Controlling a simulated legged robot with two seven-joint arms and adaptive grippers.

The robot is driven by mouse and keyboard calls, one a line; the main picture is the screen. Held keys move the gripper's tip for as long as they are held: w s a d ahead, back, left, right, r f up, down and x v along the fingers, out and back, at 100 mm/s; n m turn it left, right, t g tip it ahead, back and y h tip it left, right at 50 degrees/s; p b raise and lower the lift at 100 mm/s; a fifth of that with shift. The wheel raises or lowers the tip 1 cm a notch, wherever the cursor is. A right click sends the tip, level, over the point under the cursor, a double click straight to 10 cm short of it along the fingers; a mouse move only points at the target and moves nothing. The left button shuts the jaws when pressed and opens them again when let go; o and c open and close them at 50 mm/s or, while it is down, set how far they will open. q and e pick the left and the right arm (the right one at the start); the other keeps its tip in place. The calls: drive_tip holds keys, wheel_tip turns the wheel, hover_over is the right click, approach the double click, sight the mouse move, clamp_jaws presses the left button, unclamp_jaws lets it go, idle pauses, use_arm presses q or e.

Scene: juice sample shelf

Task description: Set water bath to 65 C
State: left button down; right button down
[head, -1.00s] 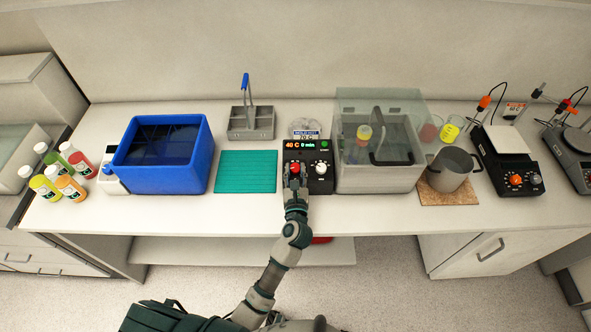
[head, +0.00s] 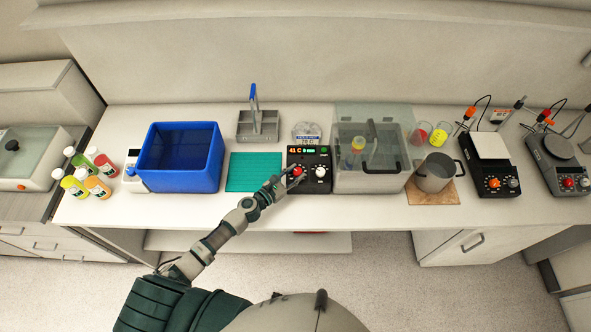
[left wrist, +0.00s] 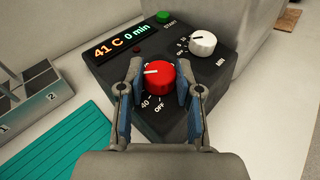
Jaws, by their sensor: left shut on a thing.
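The black control box (head: 310,180) of the water bath stands on the bench, left of the clear-lidded bath tank (head: 360,180). Its display (left wrist: 116,41) reads 41 C and 0 min in the left wrist view. My left gripper (left wrist: 160,80) is shut on the red temperature knob (left wrist: 160,76), one finger on each side. The knob's white mark points to the left, above the 40 label. A white knob (left wrist: 202,42) marked MIN and a green START button (left wrist: 163,17) sit farther back on the box. My right gripper is not in view.
A teal mat (head: 254,172) lies left of the box, beside a blue tub (head: 180,180). A grey divided caddy (head: 258,132) stands behind the mat. A metal pot (head: 435,178) stands right of the tank.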

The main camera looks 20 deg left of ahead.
use_arm(q)
drive_tip(key=m+g+h, duration=0.2)
drive_tip(key=m, duration=0.1)
drive_tip(key=shift+w+a+g+h+b, duration=0.2)
drive_tip(key=shift+a+g+h+b, duration=0.1)
drive_tip(key=shift+h+b, duration=0.1)
drive_tip(key=m+g+h+b, duration=0.1)
drive_tip(key=m+g+h, duration=0.1)
drive_tip(key=shift+w+m+g, duration=0.1)
drive_tip(key=shift+m+g, duration=0.2)
drive_tip(key=shift+g, duration=0.1)
drive_tip(key=shift+w+a+m+g+h+b, duration=0.1)
drive_tip(key=shift+m+g+h+b, duration=0.4)
drive_tip(key=shift+m+g+b, duration=0.85)
drive_tip(key=shift+r+g, duration=0.1)
drive_tip(key=shift+g, duration=0.15)
drive_tip(key=c, duration=0.8)
unclamp_jaws()
drive_tip(key=shift+o, duration=0.2)
wheel_tip(320, 180, up, 10)
drive_tip(key=shift+w+f, duration=0.1)
